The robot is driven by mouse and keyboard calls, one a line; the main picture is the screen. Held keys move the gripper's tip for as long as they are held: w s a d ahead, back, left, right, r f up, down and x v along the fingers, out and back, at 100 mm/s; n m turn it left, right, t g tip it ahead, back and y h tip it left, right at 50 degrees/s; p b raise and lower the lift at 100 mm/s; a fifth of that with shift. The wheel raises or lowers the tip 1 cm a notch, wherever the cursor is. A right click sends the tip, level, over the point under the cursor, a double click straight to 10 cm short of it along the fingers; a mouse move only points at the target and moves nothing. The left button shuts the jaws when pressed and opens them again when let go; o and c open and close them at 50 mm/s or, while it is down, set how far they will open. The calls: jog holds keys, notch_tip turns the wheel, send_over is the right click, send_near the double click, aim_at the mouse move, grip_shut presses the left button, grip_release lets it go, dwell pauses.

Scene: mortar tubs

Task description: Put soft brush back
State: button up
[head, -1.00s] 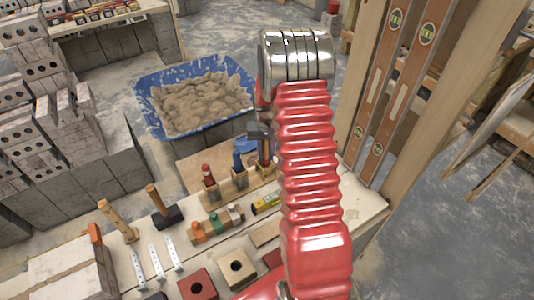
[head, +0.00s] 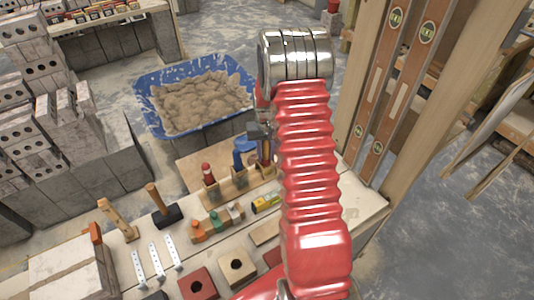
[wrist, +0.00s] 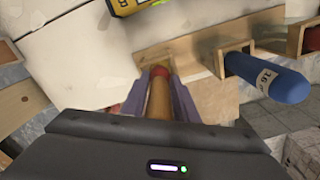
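A tan handle with a red end, which I take as the soft brush (wrist: 159,97), lies between my gripper's (wrist: 160,90) two grey-purple fingers in the wrist view. The fingers lie close along both its sides. Its red end points at a wooden holder (wrist: 150,57) and meets or overlaps its opening; how deep it sits I cannot tell. The bristles are hidden. In the head view the brush (head: 265,150) shows upright at the holder, just left of my red arm. My gripper (head: 260,132) is partly hidden there by the arm.
A blue-handled tool (head: 241,153) and a red-handled tool (head: 207,173) stand in neighbouring holders to the left. A yellow level (head: 266,203), a mallet (head: 163,207) and blocks lie on the bench. A blue mortar tub (head: 150,82) is behind; upright levels (head: 402,90) stand right.

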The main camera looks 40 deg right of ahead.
jog(key=o, duration=0.4)
notch_tip(320, 180, up, 14)
jog(key=shift+f, duration=0.15)
dwell(0.6)
dwell(0.4)
